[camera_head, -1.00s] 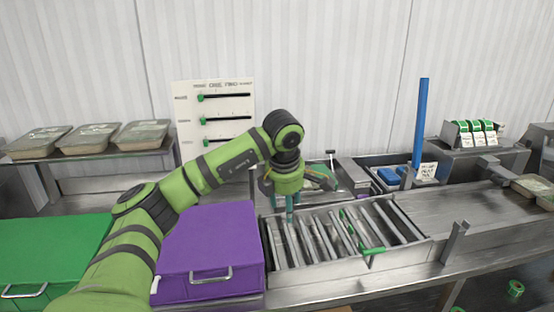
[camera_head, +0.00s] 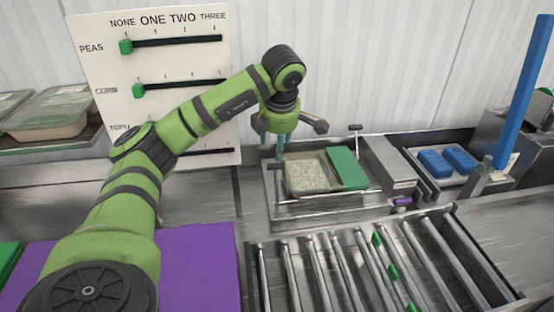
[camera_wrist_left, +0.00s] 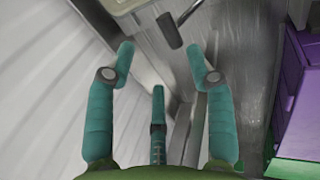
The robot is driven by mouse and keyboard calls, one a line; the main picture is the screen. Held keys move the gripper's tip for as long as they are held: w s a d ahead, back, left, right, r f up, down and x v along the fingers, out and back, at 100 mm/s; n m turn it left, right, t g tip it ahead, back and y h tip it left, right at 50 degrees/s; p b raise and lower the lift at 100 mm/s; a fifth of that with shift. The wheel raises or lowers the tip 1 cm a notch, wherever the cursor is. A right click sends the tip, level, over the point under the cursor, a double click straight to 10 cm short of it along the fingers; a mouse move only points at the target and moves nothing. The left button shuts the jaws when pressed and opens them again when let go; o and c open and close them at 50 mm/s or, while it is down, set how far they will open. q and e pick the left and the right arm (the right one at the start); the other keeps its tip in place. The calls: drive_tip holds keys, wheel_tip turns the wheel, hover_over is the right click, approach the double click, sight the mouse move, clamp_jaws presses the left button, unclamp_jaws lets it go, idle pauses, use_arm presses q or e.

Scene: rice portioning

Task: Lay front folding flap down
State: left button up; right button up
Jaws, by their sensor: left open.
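My left gripper (camera_head: 280,145) points down at the back left of a metal station (camera_head: 272,205). In the left wrist view its teal fingers (camera_wrist_left: 160,50) are apart with nothing between them. The station holds a pale, grainy-filled tray (camera_head: 312,172) and a green panel (camera_head: 347,168) beside it. A dark-ended lever (camera_wrist_left: 170,32) shows just beyond the fingertips in the wrist view. I cannot tell which part is the front folding flap. My right gripper is not in view.
A roller rack (camera_head: 330,262) lies in front of the station. A purple lid (camera_head: 190,265) is at lower left. Blue blocks (camera_head: 447,162) and a blue post (camera_head: 522,90) stand at right. A slider board (camera_head: 150,65) is behind my left arm.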

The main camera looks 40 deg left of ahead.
sight(275, 164)
use_arm(q)
drive_tip(key=x, duration=0.2)
drive_tip(key=p+x, duration=0.2)
drive_tip(key=x, duration=0.1)
drive_tip(key=shift+s+d+f, duration=0.15)
drive_tip(key=shift+s+f, duration=0.1)
drive_tip(key=shift+f, duration=0.55)
drive_tip(key=shift+c, duration=0.8)
clamp_jaws()
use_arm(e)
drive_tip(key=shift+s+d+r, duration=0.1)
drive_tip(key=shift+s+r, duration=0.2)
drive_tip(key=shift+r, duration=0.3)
